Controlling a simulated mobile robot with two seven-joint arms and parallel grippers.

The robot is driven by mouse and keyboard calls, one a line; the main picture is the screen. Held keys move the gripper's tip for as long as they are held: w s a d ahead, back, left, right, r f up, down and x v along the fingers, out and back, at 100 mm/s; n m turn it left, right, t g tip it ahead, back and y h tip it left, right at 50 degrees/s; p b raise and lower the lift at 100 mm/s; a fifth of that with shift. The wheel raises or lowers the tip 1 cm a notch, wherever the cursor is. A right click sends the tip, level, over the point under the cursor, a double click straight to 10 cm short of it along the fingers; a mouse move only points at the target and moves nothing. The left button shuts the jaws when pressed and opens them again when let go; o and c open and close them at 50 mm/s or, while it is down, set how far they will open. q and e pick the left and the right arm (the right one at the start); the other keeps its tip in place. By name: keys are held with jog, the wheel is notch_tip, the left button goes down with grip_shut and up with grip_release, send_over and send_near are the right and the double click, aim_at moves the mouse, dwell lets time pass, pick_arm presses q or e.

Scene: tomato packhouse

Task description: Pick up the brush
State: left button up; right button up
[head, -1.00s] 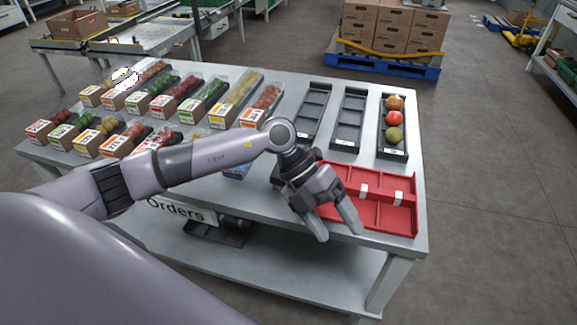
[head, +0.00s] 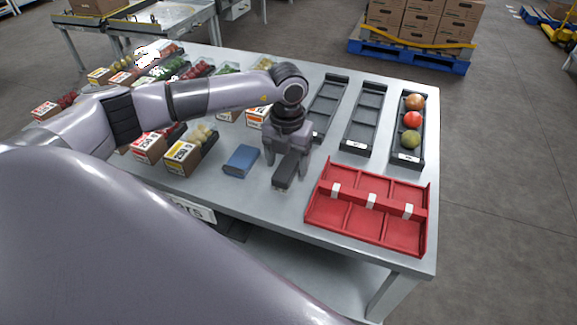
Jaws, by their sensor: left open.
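A small dark block with a pale lower edge, which looks like the brush (head: 283,182), lies on the grey table (head: 262,203) left of the red tray. My left gripper (head: 286,163) points down at its far end. The fingers are open, one on each side of it. I cannot tell whether they touch it. The gripper hides part of the brush. My right gripper is out of view.
A blue box or book (head: 241,160) lies just left of the brush. A red divided tray (head: 327,221) is to the right. Dark trays (head: 363,117) stand behind, the rightmost holding tomatoes (head: 412,119). Labelled produce boxes (head: 183,156) fill the left side.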

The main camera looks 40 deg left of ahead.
aim_at(288, 164)
pick_arm(q)
jog(key=shift+w+f, duration=0.1)
jog(key=shift+f, duration=0.8)
jog(key=c, duration=1.1)
jog(key=shift+r, duration=0.15)
notch_tip(288, 164, up, 20)
jog(key=shift+f+b, duration=0.1)
jog(key=shift+b, duration=0.3)
jog(key=o, duration=0.4)
jog(key=shift+c, duration=1.2)
